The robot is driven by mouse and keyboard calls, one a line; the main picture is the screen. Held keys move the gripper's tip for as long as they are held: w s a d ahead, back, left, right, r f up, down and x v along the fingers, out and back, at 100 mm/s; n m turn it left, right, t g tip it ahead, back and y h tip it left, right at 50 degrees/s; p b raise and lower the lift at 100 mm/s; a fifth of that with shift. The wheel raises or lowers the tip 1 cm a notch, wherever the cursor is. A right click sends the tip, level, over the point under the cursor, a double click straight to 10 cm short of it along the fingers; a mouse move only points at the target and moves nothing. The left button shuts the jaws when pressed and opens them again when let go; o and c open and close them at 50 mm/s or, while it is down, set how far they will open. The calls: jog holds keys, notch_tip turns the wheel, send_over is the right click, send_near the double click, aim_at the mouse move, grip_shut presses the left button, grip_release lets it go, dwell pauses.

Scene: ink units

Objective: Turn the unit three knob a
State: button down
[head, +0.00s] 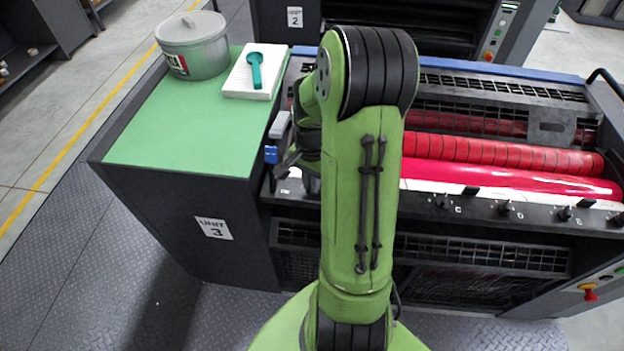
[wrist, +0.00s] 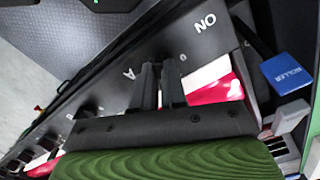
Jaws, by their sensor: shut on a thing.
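My gripper (wrist: 163,84) is at the dark front rail (wrist: 205,48) of unit three, beside the letter A, in the wrist view. Its two dark fingers are closed close together on knob A. The knob is hidden between them, so its angle cannot be told. In the head view my green arm covers this part of the rail. The unit three label (head: 214,228) is on the side of the green-topped cabinet. Knobs C (head: 442,202), D (head: 505,208) and E (head: 565,213) stand along the rail to the right.
Red rollers (head: 510,156) lie behind the rail. A blue roller tag (wrist: 287,72) and a grey lever (wrist: 284,117) are near my gripper. An ink can (head: 192,45) and a white pad (head: 245,82) with a teal scoop (head: 255,68) stand on the green top (head: 165,130).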

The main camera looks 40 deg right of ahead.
jog(key=m+b, duration=0.1)
jog(key=m, duration=0.3)
jog(key=shift+w+m, duration=0.15)
jog(key=shift+m, duration=0.15)
jog(key=shift+m+b, duration=0.3)
jog(key=shift+m, duration=2.3)
jog(key=c, duration=1.2)
grip_release()
notch_tip(320, 180, up, 16)
jog(key=p, duration=0.2)
jog(key=shift+f+p, duration=0.1)
jog(key=shift+p, duration=0.25)
